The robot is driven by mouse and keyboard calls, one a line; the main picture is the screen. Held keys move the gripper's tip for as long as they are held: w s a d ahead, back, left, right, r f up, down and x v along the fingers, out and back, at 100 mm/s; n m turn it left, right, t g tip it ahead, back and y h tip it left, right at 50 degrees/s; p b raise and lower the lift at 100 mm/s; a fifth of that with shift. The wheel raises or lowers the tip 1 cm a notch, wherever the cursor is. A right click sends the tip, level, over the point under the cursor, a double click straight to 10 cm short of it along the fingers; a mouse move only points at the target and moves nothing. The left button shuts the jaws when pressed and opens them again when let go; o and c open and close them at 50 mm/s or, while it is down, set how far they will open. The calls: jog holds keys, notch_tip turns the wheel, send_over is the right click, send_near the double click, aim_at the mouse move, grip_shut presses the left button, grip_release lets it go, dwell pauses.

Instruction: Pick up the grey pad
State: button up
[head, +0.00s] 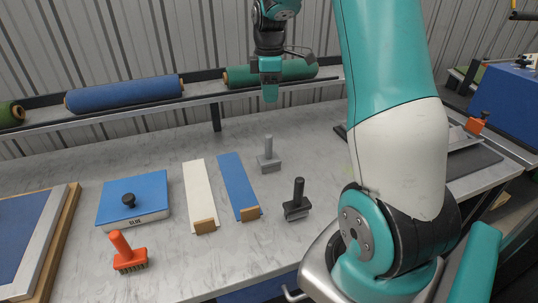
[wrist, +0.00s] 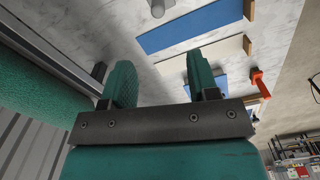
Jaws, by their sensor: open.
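A small light grey pad with an upright grey handle (head: 268,160) stands on the grey bench in the head view, beyond the blue strip. A grey round shape at the top edge of the wrist view (wrist: 157,8) looks like its handle. A dark, flat grey sheet (head: 474,162) also lies at the right, partly hidden by my arm; I cannot tell which one the task names. My gripper (head: 269,88) is open and empty, above the back of the bench near the green roll. Its two fingers stand apart in the wrist view (wrist: 160,80).
A dark handled tool (head: 297,202), blue strip (head: 238,183), white strip (head: 198,190), blue block with a black knob (head: 150,190) and orange brush (head: 125,252) lie on the bench. Behind are a blue roll (head: 125,93) and green roll (head: 290,72) on a rail.

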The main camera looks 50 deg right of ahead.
aim_at(269, 135)
jog(key=f+p, duration=0.1)
jog(key=f, duration=0.5)
jog(key=f+p, duration=0.1)
jog(key=f, duration=0.4)
jog(key=shift+d+f, duration=0.2)
jog(key=shift+f, duration=0.2)
jog(key=shift+w+a+f+p, duration=0.1)
jog(key=shift+f+p, duration=0.35)
jog(key=shift+f, duration=0.9)
jog(key=shift+w+a+f+p, duration=0.1)
jog(key=shift+f+p, duration=0.35)
jog(key=shift+f, duration=0.9)
jog(key=c, duration=1)
jog(key=shift+r, duration=0.1)
